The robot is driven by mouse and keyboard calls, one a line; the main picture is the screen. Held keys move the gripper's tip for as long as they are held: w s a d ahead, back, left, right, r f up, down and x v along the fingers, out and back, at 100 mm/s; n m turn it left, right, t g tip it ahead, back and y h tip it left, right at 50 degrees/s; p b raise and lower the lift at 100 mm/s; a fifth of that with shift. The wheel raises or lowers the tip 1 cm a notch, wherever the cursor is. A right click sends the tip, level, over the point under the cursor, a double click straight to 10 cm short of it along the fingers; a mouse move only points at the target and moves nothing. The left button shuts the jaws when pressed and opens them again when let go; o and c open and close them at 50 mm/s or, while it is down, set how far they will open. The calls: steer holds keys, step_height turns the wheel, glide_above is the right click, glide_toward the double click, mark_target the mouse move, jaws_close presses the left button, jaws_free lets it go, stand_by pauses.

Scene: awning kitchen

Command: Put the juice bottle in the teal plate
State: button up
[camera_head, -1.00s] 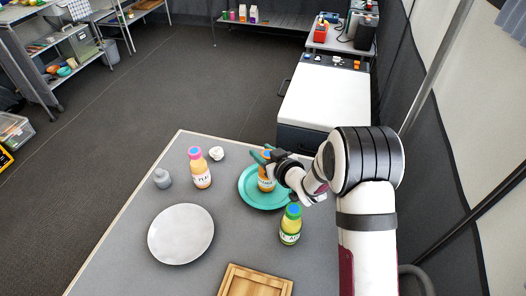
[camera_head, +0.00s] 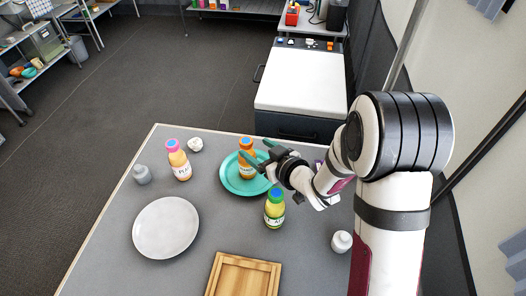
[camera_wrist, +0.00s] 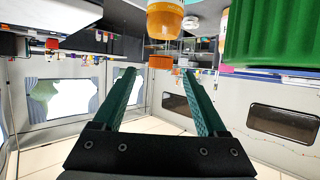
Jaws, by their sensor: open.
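The teal plate (camera_head: 231,184) lies on the grey table. A juice bottle (camera_head: 246,168) with an orange cap stands upright in it. My gripper (camera_head: 253,149) is open and empty, its green fingers at the bottle's upper right side, partly overlapping it in the head view. In the wrist view, which looks upside down, my gripper (camera_wrist: 158,72) has its two fingers spread, and the orange bottle (camera_wrist: 165,22) is beyond the fingertips, clear of them. Its lower end is cut off there.
A green-capped bottle (camera_head: 274,212) stands close in front of the plate; its cap (camera_wrist: 262,35) fills the wrist view's upper right. A pink-capped bottle (camera_head: 181,168), white plate (camera_head: 166,228), wooden tray (camera_head: 213,283), grey jar (camera_head: 142,174), white jar (camera_head: 341,242) and small white object (camera_head: 195,145) are around.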

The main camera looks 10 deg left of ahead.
steer(key=s+d+r+m+g+h, duration=0.1)
steer(key=s+d+r+m+h, duration=0.15)
steer(key=d, duration=0.35)
steer(key=s+d+r+m+g+h, duration=0.1)
steer(key=s+d+m+h, duration=0.25)
steer(key=d, duration=0.25)
steer(key=s+d+r+m+h, duration=0.1)
steer(key=s+d+m+h, duration=0.15)
steer(key=d, duration=0.45)
steer(key=s+a+r+m+g, duration=0.1)
steer(key=s+m+g, duration=0.2)
steer(key=s, duration=0.8)
steer(key=s+a+r+m+g, duration=0.1)
steer(key=s+r+m+g, duration=0.1)
steer(key=s, duration=1)
steer(key=m+g, duration=0.1)
steer(key=g, duration=0.1)
steer(key=shift+a+g+y, duration=0.25)
steer(key=shift+g+y, duration=0.1)
steer(key=shift+g, duration=0.05)
